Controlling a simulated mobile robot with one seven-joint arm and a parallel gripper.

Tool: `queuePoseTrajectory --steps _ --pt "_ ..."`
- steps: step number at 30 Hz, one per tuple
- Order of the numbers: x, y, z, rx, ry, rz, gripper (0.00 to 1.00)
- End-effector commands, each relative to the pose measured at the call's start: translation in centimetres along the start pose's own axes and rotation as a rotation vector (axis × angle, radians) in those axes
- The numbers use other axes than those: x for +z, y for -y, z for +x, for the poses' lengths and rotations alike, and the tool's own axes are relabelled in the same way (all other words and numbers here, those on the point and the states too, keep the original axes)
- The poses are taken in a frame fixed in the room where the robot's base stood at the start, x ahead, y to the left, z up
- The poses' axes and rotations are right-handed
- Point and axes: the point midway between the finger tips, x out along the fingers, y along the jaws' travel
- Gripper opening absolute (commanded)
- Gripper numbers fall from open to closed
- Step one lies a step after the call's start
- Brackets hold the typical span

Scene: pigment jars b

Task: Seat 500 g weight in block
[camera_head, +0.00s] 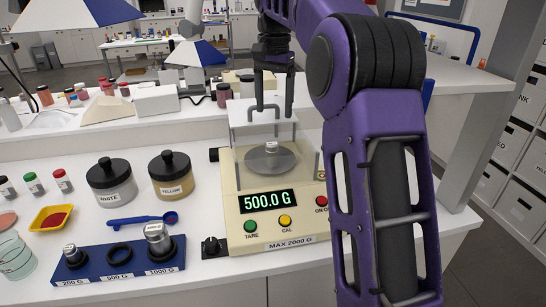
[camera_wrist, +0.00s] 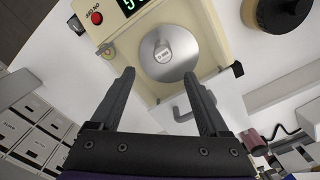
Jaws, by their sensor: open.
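A small metal weight (camera_head: 272,147) stands upright on the round pan (camera_head: 256,166) of a cream scale (camera_head: 240,232), whose display reads 500.0 G. It also shows in the wrist view (camera_wrist: 162,48), on the steel pan (camera_wrist: 180,68). My gripper (camera_head: 268,112) is open and empty, above and behind the pan; in the wrist view its fingers (camera_wrist: 161,75) are spread on both sides of the pan's near edge, apart from the weight. A blue block (camera_head: 94,275) stands at the front left, labelled 200 G, 500 G and 1000 G. Its middle 500 G socket (camera_head: 118,251) looks empty; metal weights occupy the other two.
A blue scoop (camera_head: 142,221) lies behind the block. Lidded WHITE (camera_head: 110,183) and YELLOW (camera_head: 171,178) jars stand left of the scale. A yellow dish (camera_head: 51,218) holds red powder.

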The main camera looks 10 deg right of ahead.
Motion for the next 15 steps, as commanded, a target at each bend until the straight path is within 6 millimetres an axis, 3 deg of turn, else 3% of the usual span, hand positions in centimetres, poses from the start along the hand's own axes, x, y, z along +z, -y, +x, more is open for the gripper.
queuePoseTrajectory --steps 1,9,15 --pt "0.0 -0.1 1.6 0.002 0.002 0.001 0.79" --pt "0.0 0.0 7.1 0.002 0.001 0.000 0.79" --pt "0.0 0.0 8.8 0.001 -0.002 0.000 0.79"
